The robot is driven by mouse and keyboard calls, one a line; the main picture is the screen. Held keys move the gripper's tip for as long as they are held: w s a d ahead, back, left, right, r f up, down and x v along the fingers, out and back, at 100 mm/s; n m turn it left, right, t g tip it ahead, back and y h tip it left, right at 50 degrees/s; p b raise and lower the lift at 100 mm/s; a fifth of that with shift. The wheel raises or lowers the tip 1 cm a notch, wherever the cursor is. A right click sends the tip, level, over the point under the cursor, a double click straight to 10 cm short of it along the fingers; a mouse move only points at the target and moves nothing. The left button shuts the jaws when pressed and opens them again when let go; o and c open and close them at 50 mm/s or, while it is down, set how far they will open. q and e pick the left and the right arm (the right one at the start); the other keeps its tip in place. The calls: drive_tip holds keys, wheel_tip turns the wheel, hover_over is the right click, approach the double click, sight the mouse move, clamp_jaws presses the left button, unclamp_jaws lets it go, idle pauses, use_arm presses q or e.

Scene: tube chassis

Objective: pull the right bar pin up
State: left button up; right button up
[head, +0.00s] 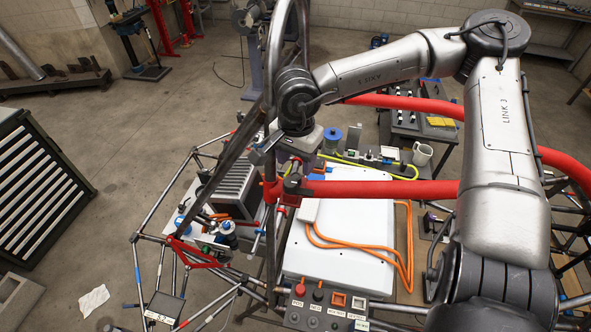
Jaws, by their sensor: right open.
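My right arm comes in from the right, and its gripper (288,160) points down beside the upright dark tube of the chassis. Its jaws are apart, just above the left end of a red padded bar (385,190). At that end a red collar (271,190) sits by the upright tube, with a dark cylindrical fitting (292,186) next to it. The bar pin itself is too small and too covered by the gripper to make out clearly. I cannot tell whether the fingers touch anything. My left gripper is not in view.
A white box (340,235) with orange cables (405,245) lies below the red bar. A second red bar (410,104) runs behind. A switch panel (325,308) is at the front. Dark tubes rise close to the gripper. Open floor (110,225) lies to the left.

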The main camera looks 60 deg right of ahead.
sight(296, 176)
drive_tip(key=shift+f+p, duration=0.35)
drive_tip(key=shift+f, duration=2.1)
clamp_jaws()
